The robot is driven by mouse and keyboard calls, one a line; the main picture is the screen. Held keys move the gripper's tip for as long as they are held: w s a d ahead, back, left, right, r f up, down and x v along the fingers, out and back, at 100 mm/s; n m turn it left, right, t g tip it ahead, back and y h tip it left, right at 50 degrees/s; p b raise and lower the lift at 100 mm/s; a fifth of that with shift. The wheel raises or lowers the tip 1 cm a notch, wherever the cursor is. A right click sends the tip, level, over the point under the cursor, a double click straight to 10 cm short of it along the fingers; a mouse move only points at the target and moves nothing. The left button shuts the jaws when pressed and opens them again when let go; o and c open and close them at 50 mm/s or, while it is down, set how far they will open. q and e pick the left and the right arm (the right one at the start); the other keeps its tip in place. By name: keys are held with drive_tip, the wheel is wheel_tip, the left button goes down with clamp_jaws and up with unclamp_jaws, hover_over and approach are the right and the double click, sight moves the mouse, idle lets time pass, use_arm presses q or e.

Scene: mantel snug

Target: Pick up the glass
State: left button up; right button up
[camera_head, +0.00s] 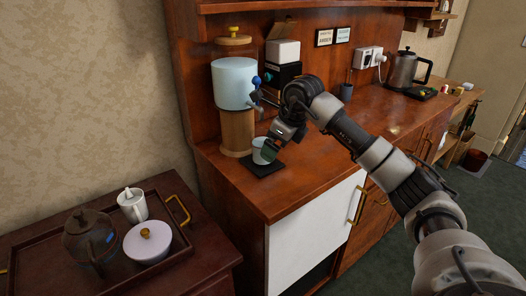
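The glass (258,156) is a small pale cup on a black square mat (263,170), under the tap side of a drink dispenser (234,84) on the wooden counter. My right gripper (270,149) reaches in from the right and points down at the glass. Its fingers overlap the glass's right side and hide part of it. I cannot tell whether they are closed on it or only beside it. The glass looks upright, at or very close to the mat. My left gripper is not in view.
The dispenser and its blue-knobbed tap stand close behind the gripper. A metal kettle (403,69) is farther right on the counter. At lower left, a dark tray (168,274) holds a teapot (90,236), a white lidded bowl (147,243) and a white jug (132,205). The counter's front is clear.

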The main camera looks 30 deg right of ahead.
drive_tip(key=w, duration=0.1)
drive_tip(key=w+a, duration=0.1)
drive_tip(key=w, duration=0.1)
drive_tip(key=shift+w+a+f, duration=0.2)
drive_tip(key=shift+w+f, duration=0.1)
drive_tip(key=shift+f, duration=0.05)
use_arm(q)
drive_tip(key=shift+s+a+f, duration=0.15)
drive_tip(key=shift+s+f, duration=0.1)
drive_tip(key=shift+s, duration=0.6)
use_arm(e)
drive_tip(key=shift+d+f, duration=0.1)
drive_tip(key=shift+f, duration=0.15)
drive_tip(key=shift+c, duration=0.4)
drive_tip(key=c, duration=1.3)
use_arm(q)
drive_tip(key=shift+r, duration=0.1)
use_arm(e)
drive_tip(key=shift+o, duration=0.2)
drive_tip(key=shift+r, duration=0.1)
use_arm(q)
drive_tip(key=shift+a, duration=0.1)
use_arm(e)
drive_tip(key=shift+p, duration=0.35)
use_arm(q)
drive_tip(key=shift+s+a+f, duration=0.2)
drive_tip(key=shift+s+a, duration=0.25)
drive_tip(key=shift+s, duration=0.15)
